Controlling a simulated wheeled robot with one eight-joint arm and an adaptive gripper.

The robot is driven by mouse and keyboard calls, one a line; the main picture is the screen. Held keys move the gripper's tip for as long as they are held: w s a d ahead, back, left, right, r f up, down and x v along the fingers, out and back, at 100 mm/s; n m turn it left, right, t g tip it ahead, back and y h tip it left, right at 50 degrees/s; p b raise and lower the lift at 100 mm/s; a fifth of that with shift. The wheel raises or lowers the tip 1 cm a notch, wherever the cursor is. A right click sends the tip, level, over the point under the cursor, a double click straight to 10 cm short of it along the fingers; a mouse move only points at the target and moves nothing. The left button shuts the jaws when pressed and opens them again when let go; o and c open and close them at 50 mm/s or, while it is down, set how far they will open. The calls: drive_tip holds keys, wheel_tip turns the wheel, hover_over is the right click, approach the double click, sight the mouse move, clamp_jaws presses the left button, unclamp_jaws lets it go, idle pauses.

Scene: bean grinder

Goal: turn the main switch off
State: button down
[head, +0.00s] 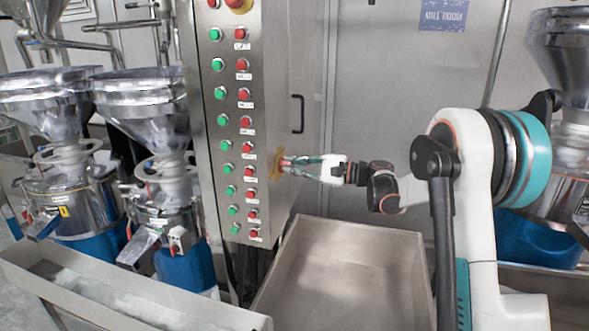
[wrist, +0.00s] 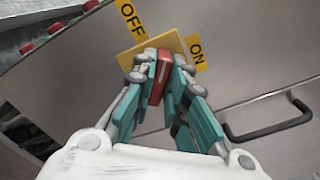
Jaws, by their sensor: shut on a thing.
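The main switch has a red handle (wrist: 159,78) on a yellow plate (wrist: 184,45), on the side face of the steel control cabinet. In the wrist view, a black-on-yellow OFF label (wrist: 131,18) is at the plate's upper left and an ON label (wrist: 196,53) at its right. My gripper (wrist: 159,80) is shut on the red handle, its teal fingers on both sides. The fingers partly hide the handle and plate, so its exact setting is hard to tell. In the head view, my gripper (head: 285,162) reaches the yellow plate (head: 277,164) from the right.
The cabinet front (head: 215,135) carries columns of green and red buttons. A black door handle (head: 298,114) is right of the switch; it also shows in the wrist view (wrist: 270,130). A steel bin (head: 340,265) stands below my arm. Grinders with hoppers (head: 140,105) stand left.

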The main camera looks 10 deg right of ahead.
drive_tip(key=shift+s+f+n+b, duration=0.1)
drive_tip(key=shift+n+b, duration=0.1)
drive_tip(key=shift+n, duration=1.05)
drive_tip(key=shift+f+n+b, duration=0.15)
drive_tip(key=shift+n+b, duration=0.1)
drive_tip(key=shift+n, duration=0.95)
drive_tip(key=shift+s+f+n+b, duration=0.1)
drive_tip(key=shift+n+b, duration=0.1)
drive_tip(key=shift+n, duration=1.05)
drive_tip(key=c, duration=1.6)
unclamp_jaws()
drive_tip(key=v, duration=1.2)
drive_tip(key=shift+w, duration=0.1)
